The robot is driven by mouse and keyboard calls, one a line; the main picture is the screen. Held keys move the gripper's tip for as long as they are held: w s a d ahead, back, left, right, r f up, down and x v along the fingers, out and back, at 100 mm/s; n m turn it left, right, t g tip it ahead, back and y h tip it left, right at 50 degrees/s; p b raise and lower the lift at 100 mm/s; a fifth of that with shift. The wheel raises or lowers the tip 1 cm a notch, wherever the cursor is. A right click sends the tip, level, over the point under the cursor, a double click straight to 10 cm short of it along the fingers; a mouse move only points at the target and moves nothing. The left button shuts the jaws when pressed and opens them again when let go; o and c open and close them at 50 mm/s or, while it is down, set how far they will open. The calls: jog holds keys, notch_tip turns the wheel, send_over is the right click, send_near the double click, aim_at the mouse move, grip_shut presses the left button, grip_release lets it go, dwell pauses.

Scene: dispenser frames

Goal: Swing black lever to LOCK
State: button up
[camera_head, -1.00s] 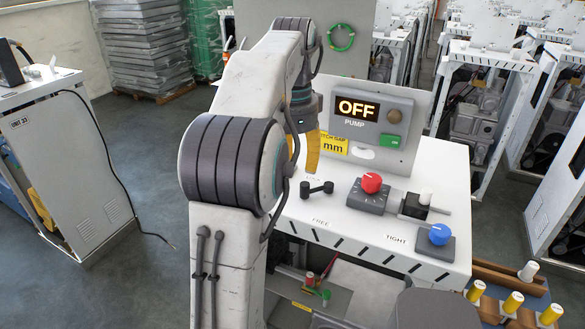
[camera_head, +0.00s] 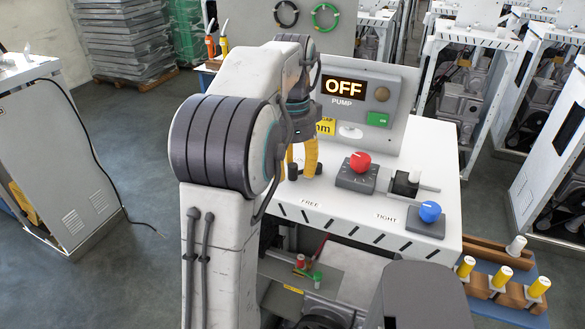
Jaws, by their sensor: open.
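The black lever (camera_head: 292,172) is on the white bench top, mostly hidden behind my gripper, with only dark bits of it showing beside the yellow fingers. My gripper (camera_head: 302,168) is open, pointing down, with its fingertips at the lever in the picture. I cannot tell whether they touch it or straddle it. The FREE label (camera_head: 310,203) is on the bench in front of the lever. The LOCK label is hidden behind my gripper. The pump display (camera_head: 344,88) reads OFF.
Right of the lever are a red knob (camera_head: 360,162) on a dark base, a white-knobbed slider (camera_head: 414,178) and a blue knob (camera_head: 430,211) by the TIGHT label (camera_head: 387,218). A green button (camera_head: 379,119) is on the pump panel. Yellow-capped pegs stand at lower right.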

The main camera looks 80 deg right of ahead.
jog(key=shift+f, duration=0.1)
grip_shut()
dwell(0.5)
